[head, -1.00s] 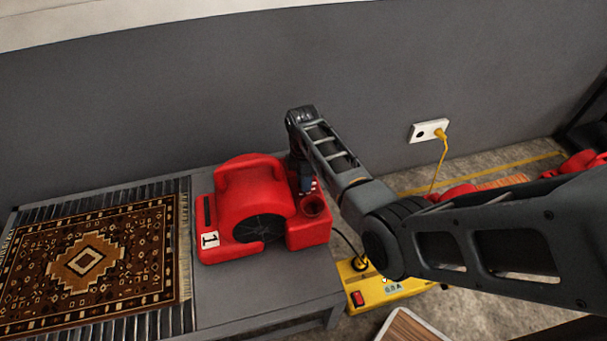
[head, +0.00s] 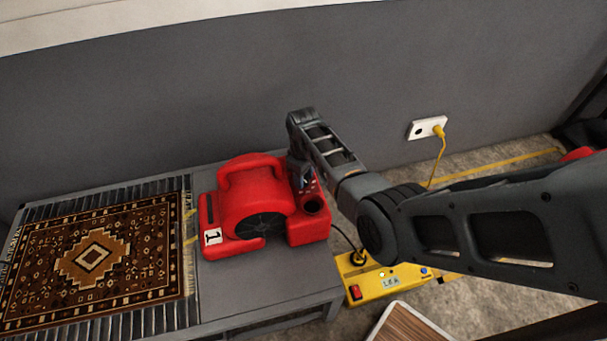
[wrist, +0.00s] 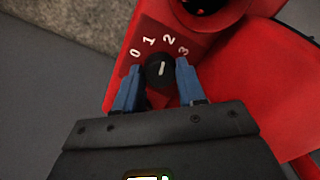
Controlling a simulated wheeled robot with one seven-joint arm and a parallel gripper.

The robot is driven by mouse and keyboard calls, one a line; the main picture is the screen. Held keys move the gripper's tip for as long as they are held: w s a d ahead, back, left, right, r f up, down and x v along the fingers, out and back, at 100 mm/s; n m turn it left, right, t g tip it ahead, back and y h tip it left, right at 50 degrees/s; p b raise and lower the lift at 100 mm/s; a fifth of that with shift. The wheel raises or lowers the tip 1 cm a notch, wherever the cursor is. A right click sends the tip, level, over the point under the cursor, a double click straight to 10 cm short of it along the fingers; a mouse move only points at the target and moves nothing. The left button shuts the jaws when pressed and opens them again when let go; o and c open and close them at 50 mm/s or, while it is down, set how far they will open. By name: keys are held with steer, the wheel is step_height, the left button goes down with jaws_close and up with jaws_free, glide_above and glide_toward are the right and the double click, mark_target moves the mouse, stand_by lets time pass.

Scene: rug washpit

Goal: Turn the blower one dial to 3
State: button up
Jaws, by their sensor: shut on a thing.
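The red blower one (head: 252,192), marked with a white "1" label (head: 213,236), stands on a grey bench. Its black dial (wrist: 160,71) shows in the wrist view, on a red panel with white numbers 0, 1, 2 and 3 around its upper side. The white pointer line leans slightly right of straight up, roughly toward the 2. My gripper (wrist: 159,82) is shut on the dial, with one blue fingertip on each side. In the head view my gripper (head: 306,182) is at the blower's right rear, and my wrist hides the dial.
A patterned brown rug (head: 60,300) lies on the left of the bench (head: 280,290). A yellow power box (head: 385,284) with a red switch sits on the floor to the right. A yellow cord runs to the wall socket (head: 428,127). The grey wall stands close behind the blower.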

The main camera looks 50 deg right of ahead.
steer(key=m, duration=0.4)
steer(key=shift+s+m+p, duration=0.1)
steer(key=shift+m+p, duration=0.2)
steer(key=m, duration=0.4)
steer(key=shift+m, duration=0.4)
steer(key=o, duration=1.1)
steer(key=shift+c, duration=0.2)
step_height(320, 180, up, 8)
steer(key=shift+f+p, duration=0.15)
steer(key=shift+p, duration=0.65)
